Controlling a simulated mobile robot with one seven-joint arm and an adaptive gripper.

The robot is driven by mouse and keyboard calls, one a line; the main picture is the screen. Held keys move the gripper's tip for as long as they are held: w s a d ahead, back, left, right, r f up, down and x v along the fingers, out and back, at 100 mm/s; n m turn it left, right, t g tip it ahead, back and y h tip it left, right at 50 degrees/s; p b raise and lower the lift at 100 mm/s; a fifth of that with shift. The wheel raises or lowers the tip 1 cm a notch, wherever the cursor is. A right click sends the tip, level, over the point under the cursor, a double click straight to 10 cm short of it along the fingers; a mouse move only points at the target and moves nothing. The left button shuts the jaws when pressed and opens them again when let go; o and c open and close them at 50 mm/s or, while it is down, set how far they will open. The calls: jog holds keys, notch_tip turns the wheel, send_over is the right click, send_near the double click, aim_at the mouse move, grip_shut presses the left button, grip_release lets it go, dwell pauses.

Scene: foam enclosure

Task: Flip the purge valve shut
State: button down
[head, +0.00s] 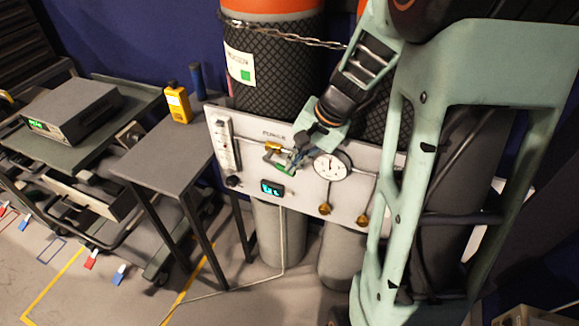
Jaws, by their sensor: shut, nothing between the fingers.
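The purge valve (273,147) is a brass fitting on the white panel (222,125), just below a printed label that seems to read PURGE. A green part (283,168), apparently its lever, shows below and to the right of the brass body. My gripper (295,163) reaches down from the upper right, with its shut fingertips close beside the green part. Nothing shows between the fingers. Whether they touch the lever cannot be told, and the fingers partly hide the lever, so its exact angle is unclear.
A round gauge (331,166) sits right of the valve, a flow tube (224,146) left, and a small lit display (272,188) below. Netted cylinders (275,75) stand behind the panel. My arm covers the right side.

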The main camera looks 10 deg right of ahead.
jog(key=shift+f+b, duration=1.05)
jog(key=shift+b, duration=0.15)
jog(key=shift+w+a+f+b, duration=0.15)
jog(key=shift+f+b, duration=0.45)
jog(key=shift+f, duration=0.05)
